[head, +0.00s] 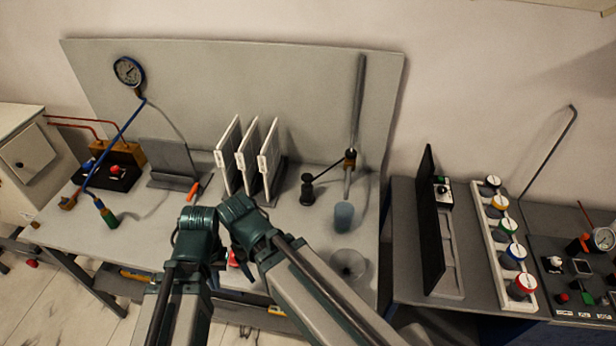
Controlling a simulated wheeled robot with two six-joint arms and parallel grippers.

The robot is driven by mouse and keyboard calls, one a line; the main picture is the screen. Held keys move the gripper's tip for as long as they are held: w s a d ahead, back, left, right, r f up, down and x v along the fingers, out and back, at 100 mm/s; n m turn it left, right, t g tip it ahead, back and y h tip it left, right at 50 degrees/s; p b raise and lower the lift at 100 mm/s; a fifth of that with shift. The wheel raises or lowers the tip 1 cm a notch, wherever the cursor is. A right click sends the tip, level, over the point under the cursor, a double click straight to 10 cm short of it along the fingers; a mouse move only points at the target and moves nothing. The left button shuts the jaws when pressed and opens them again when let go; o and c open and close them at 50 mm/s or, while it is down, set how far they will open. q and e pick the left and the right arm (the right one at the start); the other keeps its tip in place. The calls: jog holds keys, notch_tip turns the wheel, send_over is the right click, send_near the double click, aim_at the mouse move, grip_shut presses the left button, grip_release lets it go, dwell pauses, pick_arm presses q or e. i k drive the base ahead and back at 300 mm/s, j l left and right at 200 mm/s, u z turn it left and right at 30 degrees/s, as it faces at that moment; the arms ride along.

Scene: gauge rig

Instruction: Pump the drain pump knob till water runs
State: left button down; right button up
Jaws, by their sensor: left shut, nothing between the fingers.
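A black pump knob (307,179) tops a small dark post on the bench. Below the pipe's spout stands a bluish cup (344,215); I cannot make out any running water. My left gripper (218,264) is shut and empty, small and mostly hidden between my two arms, left of and nearer than the pump knob and apart from it. My right arm crosses the front of the bench; its gripper does not show.
Upright white panels (246,158) stand left of the pump. A round drain (348,263) lies in front of the cup. A pressure gauge (129,71) stands at left. A second bench (400,235) at right holds a dark screen (428,220) and a colored knob strip (505,235).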

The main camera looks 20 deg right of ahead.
aim_at(307, 178)
jog(key=l+z, duration=0.45)
jog(key=l, duration=0.5)
jog(key=i+l+z, duration=0.1)
jog(key=l+z, duration=0.35)
jog(key=l, duration=0.5)
